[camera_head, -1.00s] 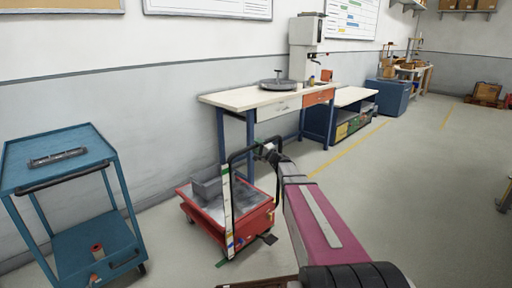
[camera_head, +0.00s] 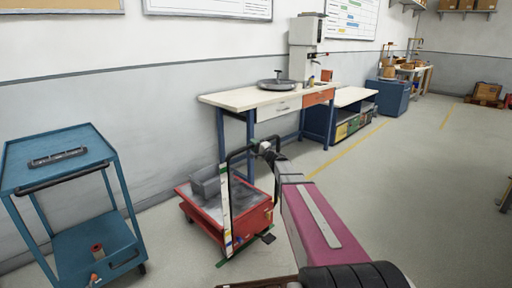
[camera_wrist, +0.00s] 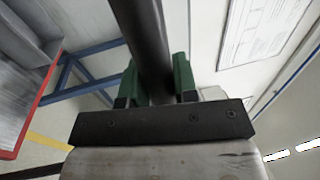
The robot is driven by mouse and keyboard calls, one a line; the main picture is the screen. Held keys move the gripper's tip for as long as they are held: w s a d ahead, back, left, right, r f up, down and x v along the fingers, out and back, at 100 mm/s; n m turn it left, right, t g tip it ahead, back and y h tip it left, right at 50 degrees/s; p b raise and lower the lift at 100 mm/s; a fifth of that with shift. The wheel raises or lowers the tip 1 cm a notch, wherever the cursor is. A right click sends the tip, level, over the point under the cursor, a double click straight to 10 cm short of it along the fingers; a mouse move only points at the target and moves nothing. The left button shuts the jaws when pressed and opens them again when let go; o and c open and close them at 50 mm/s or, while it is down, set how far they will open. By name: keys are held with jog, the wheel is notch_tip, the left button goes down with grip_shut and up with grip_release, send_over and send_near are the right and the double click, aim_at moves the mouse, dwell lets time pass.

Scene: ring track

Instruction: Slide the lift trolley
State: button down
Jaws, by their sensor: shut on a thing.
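The lift trolley (camera_head: 214,233) is a low red cart with a grey top, a grey block on it and a dark upright push handle. My gripper (camera_head: 262,148) is at the top of the handle. In the wrist view its green-padded fingers (camera_wrist: 158,80) are shut around the dark handle bar (camera_wrist: 148,35). The red edge of the trolley (camera_wrist: 38,98) shows at the left there. My arm hides part of the floor right of the trolley.
A blue two-shelf cart (camera_head: 72,205) stands at the left with a gap to the trolley. The workbench (camera_head: 262,98) stands behind the trolley, with a blue leg close by. A yellow floor line (camera_head: 348,148) runs along the right. The floor (camera_head: 420,190) at the right is open.

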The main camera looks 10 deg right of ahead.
jog(key=f+x, duration=0.2)
jog(key=x, duration=1.1)
jog(key=f+x, duration=0.3)
jog(key=x, duration=1)
jog(key=shift+w+a, duration=0.45)
jog(key=shift+w, duration=0.15)
jog(key=c, duration=0.9)
grip_release()
jog(key=shift+w+a, duration=0.1)
jog(key=v, duration=1.1)
